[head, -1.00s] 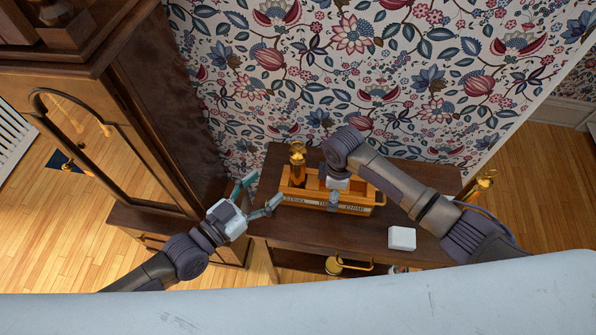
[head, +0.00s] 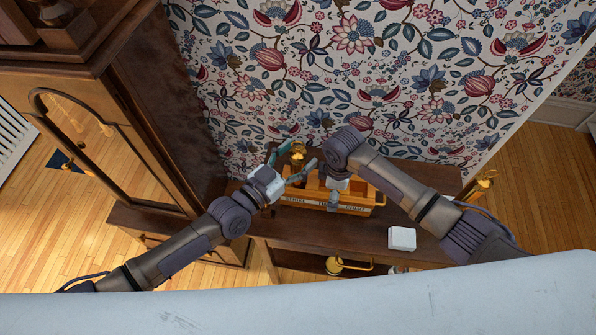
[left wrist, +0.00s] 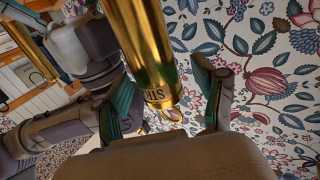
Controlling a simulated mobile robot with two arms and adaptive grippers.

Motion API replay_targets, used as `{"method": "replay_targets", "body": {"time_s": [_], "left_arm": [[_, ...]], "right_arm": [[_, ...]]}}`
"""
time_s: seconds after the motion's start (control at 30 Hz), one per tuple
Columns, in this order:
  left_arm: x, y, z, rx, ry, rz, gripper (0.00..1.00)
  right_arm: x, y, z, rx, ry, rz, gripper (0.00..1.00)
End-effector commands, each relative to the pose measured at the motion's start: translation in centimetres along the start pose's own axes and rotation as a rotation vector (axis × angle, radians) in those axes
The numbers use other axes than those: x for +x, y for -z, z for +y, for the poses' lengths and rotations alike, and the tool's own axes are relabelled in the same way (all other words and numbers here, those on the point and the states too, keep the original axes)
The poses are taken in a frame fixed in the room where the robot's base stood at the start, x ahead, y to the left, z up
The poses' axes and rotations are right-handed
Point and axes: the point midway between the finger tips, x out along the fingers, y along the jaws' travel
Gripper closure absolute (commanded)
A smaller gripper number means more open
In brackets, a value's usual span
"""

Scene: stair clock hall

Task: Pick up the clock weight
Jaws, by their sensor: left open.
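The clock weight (head: 298,151) is a shiny brass cylinder standing in the left compartment of a wooden tray (head: 358,209) on the dark side table. In the left wrist view the weight (left wrist: 146,45) is large, with dark letters starting "STR" near its end. My left gripper (head: 295,160) is open, with its fingers to either side of the weight; the left wrist view also shows the fingers (left wrist: 172,88) apart. I cannot tell if they touch it. My right gripper (head: 334,198) is at the tray's front wall, its fingers partly hidden by its own arm.
A tall wooden clock case (head: 125,110) with a glazed door stands at the left. A white block (head: 402,238) lies on the table (head: 300,235) at right. A brass item (head: 480,184) is at the table's right end. The papered wall (head: 370,70) closes off the back.

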Motion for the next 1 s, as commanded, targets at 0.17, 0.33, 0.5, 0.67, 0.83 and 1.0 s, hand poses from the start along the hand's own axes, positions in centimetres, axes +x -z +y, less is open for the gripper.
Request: {"method": "replay_targets", "body": {"time_s": [0.17,0.33,0.5,0.67,0.83,1.0], "left_arm": [[0.30,0.02,0.03,0.000,-0.001,0.000,0.30],[0.27,0.01,0.02,0.000,-0.001,0.000,0.43],[0.26,0.01,0.02,0.000,0.000,0.000,0.72],[0.25,0.00,0.01,0.000,0.000,0.000,0.98],[0.24,-0.01,0.00,0.000,0.000,0.000,1.00],[0.42,0.62,-0.06,0.001,0.001,0.014,1.00]], "right_arm": [[-0.04,-0.03,0.08,0.000,-0.001,0.000,0.71],[-0.04,-0.03,0.08,0.000,-0.001,0.000,0.71],[-0.04,-0.03,0.08,0.000,-0.002,0.000,0.71],[-0.04,-0.03,0.09,0.001,-0.002,0.000,0.71],[-0.04,-0.03,0.09,0.001,-0.002,0.000,0.71],[-0.09,-0.03,0.09,0.001,-0.002,0.000,0.71]]}}
